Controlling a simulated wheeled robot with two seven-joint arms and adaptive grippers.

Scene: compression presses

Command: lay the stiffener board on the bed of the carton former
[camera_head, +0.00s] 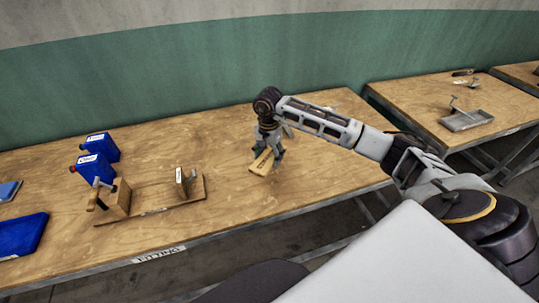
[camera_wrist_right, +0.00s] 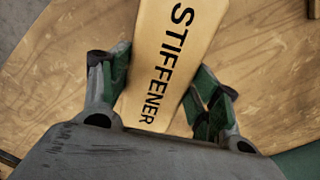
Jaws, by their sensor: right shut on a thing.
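The stiffener board (camera_head: 261,162) is a pale tan piece with the word STIFFENER in black; it fills the upper middle of the right wrist view (camera_wrist_right: 178,50). My right gripper (camera_head: 267,153) is shut on it, with green-padded fingers (camera_wrist_right: 160,95) on either side. The board is over the middle of the wooden table; I cannot tell whether it touches the top. To the left stands a wooden fixture with a long base (camera_head: 150,209), an upright block and a small metal plate, probably the carton former. My left gripper is not in view.
Two blue containers (camera_head: 95,160) stand behind the fixture. A blue bin (camera_head: 22,235) lies at the table's left end. The table (camera_head: 225,205) is clear between fixture and gripper. Another table at the right holds a grey metal tray (camera_head: 467,120).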

